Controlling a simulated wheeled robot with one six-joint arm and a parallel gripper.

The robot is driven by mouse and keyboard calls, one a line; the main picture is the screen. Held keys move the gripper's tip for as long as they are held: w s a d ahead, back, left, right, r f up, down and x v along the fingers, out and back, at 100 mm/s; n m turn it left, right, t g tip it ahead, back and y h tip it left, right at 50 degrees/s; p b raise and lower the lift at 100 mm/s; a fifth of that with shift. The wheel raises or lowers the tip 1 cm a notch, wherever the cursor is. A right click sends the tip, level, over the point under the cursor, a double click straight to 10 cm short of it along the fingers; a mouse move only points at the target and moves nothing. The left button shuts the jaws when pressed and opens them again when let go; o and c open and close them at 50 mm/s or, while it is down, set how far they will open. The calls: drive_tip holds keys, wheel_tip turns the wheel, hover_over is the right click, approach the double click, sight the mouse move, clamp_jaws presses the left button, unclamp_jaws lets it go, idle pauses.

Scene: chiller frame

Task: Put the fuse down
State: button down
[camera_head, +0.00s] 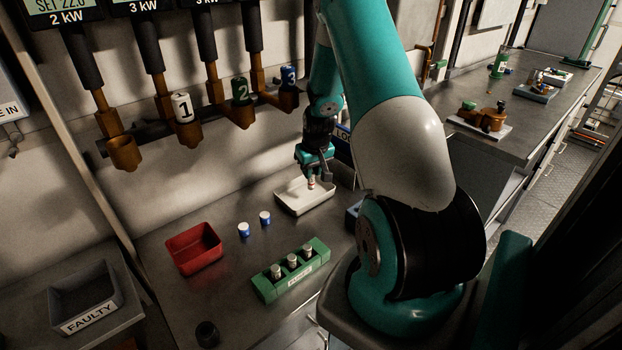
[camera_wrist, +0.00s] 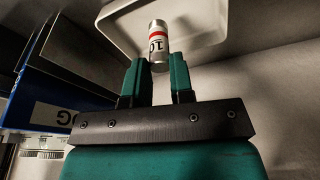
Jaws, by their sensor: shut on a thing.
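The fuse (camera_wrist: 158,42) is a small silver and white cylinder with a red band and a printed number that starts with 1. My gripper (camera_wrist: 158,78) is shut on its near end, one green finger on each side. Beyond the fuse in the wrist view is the white tray (camera_wrist: 205,48). In the head view my gripper (camera_head: 313,172) points down over the white tray (camera_head: 318,204), with the fuse (camera_head: 311,184) under it. I cannot tell whether the fuse touches the tray floor.
A green rack (camera_head: 267,292) holds several fuses. A red bin (camera_head: 169,247), two blue-and-white caps (camera_head: 244,230) and a dark round item (camera_head: 207,333) are on the bench. A grey FAULTY bin (camera_head: 68,318) stands at left. A blue LOG item (camera_wrist: 50,92) is beside my gripper.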

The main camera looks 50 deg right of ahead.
sight(311, 188)
drive_tip(key=p+x, duration=0.1)
drive_tip(key=x, duration=0.1)
drive_tip(key=s+x, duration=0.1)
drive_tip(key=x, duration=0.1)
drive_tip(key=shift+w+a+f+p, duration=0.15)
drive_tip(key=shift+f+p, duration=0.2)
drive_tip(key=shift+w+f, duration=0.15)
drive_tip(key=shift+f, duration=0.2)
drive_tip(key=shift+f, duration=0.1)
drive_tip(key=c, duration=1)
unclamp_jaws()
drive_tip(key=b+v, duration=0.2)
drive_tip(key=v, duration=1)
drive_tip(key=shift+b, duration=0.35)
